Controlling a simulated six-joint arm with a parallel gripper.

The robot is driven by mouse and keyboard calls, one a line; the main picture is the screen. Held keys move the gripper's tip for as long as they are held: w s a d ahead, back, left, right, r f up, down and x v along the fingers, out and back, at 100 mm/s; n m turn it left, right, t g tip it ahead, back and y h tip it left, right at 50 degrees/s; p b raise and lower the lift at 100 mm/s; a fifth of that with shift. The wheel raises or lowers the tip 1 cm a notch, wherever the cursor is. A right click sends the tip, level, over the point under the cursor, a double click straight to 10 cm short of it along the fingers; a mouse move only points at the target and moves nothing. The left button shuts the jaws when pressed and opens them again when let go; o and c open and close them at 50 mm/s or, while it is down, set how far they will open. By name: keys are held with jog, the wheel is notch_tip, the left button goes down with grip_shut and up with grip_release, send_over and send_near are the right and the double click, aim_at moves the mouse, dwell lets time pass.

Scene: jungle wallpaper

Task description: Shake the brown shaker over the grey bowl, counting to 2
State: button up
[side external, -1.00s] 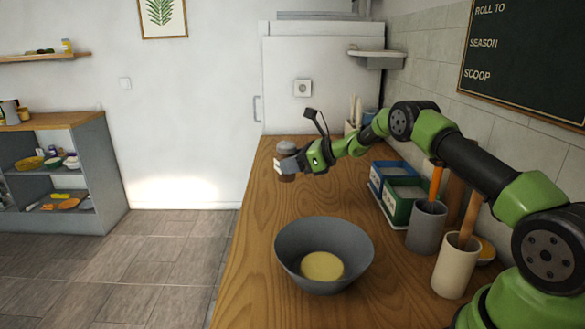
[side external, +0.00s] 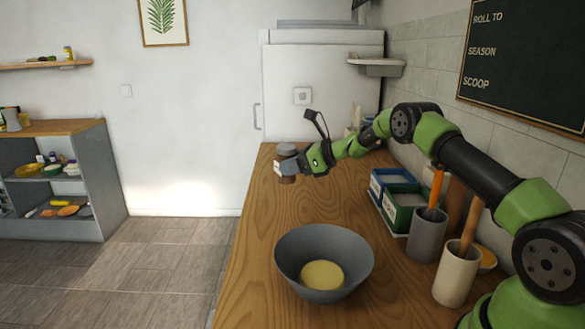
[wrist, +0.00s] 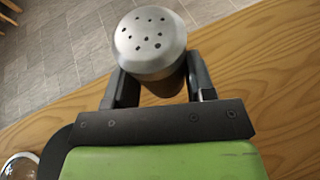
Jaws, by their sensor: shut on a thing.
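My gripper (side external: 281,168) is over the far part of the wooden counter, shut on the brown shaker (side external: 287,180). In the wrist view the shaker's grey metal cap (wrist: 150,40), with several dark holes, faces the camera between the two fingers (wrist: 157,88). The shaker looks roughly upright, cap up; most of its brown body is hidden by the fingers and cap. The grey bowl (side external: 345,281) stands on the counter nearer the side camera, with a pale yellow substance (side external: 322,274) inside. The shaker is well beyond the bowl, not above it.
On the right of the counter (side external: 252,259) are a blue box (side external: 377,188) and a green box (side external: 402,211). Nearer stand a grey holder (side external: 427,236) and a cream holder (side external: 454,277) with handles in them. The counter between gripper and bowl is clear.

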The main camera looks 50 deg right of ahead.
aim_at(292, 145)
jog(key=shift+r, duration=0.65)
jog(key=shift+r, duration=0.15)
jog(key=shift+r, duration=1.1)
jog(key=s+a+f, duration=0.2)
jog(key=s+a, duration=0.3)
jog(key=s, duration=0.5)
jog(key=s+a+f, duration=0.3)
jog(key=s+a, duration=0.2)
jog(key=s, duration=0.5)
jog(key=shift+s, duration=0.15)
